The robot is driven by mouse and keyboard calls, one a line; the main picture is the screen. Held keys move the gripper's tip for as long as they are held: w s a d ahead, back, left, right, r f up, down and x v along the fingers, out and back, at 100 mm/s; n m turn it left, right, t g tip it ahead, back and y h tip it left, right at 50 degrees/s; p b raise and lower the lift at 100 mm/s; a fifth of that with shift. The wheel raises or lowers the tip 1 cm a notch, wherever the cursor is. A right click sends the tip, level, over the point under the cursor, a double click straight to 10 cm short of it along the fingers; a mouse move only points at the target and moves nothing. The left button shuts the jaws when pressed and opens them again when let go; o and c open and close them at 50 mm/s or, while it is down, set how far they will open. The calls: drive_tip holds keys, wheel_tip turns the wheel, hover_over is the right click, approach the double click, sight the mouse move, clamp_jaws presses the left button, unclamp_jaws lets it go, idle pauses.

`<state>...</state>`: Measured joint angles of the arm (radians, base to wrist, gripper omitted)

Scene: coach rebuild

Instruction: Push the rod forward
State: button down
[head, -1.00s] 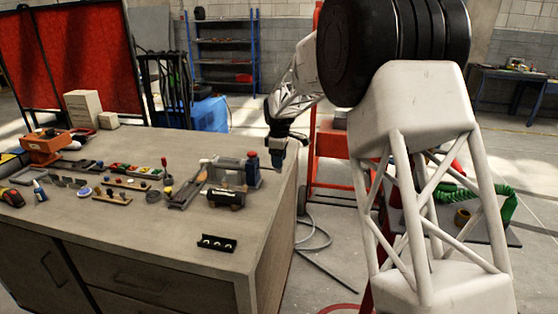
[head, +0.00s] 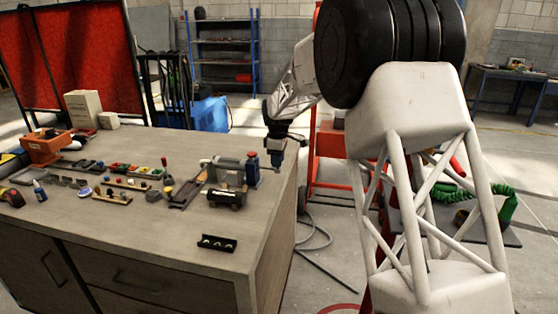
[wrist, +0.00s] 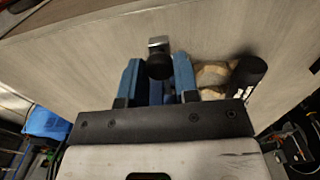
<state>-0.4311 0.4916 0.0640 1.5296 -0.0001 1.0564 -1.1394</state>
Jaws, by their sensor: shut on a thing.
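My gripper (wrist: 158,78) points down at the right edge of the workbench, and it also shows in the head view (head: 276,158). Its two blue fingers are shut on a dark, round-ended piece, which looks like the end of the rod (wrist: 160,67). A small grey metal part (wrist: 159,42) shows just beyond it. In the head view the rod cannot be made out at my fingers. A grey block fixture (head: 228,172) stands just left of my gripper, with a blue post with a red top (head: 252,167) at its right end.
The workbench (head: 150,235) is clear at the front except for a black holder (head: 217,243). Several small tools and parts lie on its left half. A black cylinder (wrist: 250,70) lies right of my fingers. A red frame (head: 330,160) stands beyond the bench's right edge.

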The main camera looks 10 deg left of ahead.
drive_tip(key=shift+a, duration=1.65)
drive_tip(key=c, duration=0.8)
unclamp_jaws()
drive_tip(key=shift+c, duration=0.2)
drive_tip(key=shift+r, duration=0.15)
wheel_tip(320, 180, up, 8)
drive_tip(key=shift+f, duration=0.2)
